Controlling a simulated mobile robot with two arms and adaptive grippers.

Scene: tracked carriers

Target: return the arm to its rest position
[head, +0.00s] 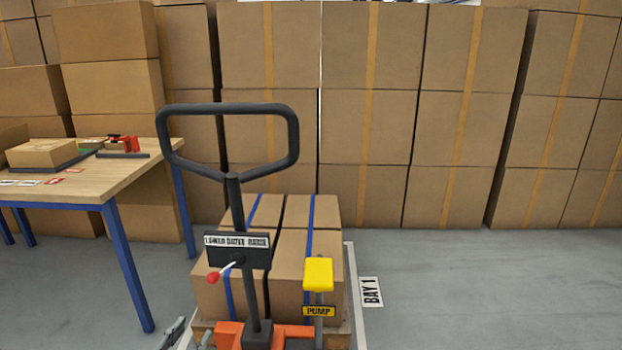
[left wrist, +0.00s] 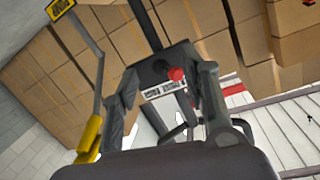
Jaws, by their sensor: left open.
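My left gripper (head: 187,335) shows only in part at the bottom edge of the head view, below and left of the pallet truck's red lever knob (head: 213,277). In the left wrist view my left gripper (left wrist: 165,84) is open, its two dark fingers spread with nothing held. The red knob (left wrist: 176,74) shows beyond and between the fingers in that view, apart from them in the head view. The lever points down-left from the black lever plate (head: 238,250). My right gripper is in neither view.
The truck's black loop handle (head: 228,109) stands upright; a yellow pump pad (head: 318,273) is at its right. Strapped cartons (head: 290,255) sit behind it. A wooden table (head: 110,180) with blue legs stands at left. Stacked boxes (head: 370,130) line the back. Floor at right is clear.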

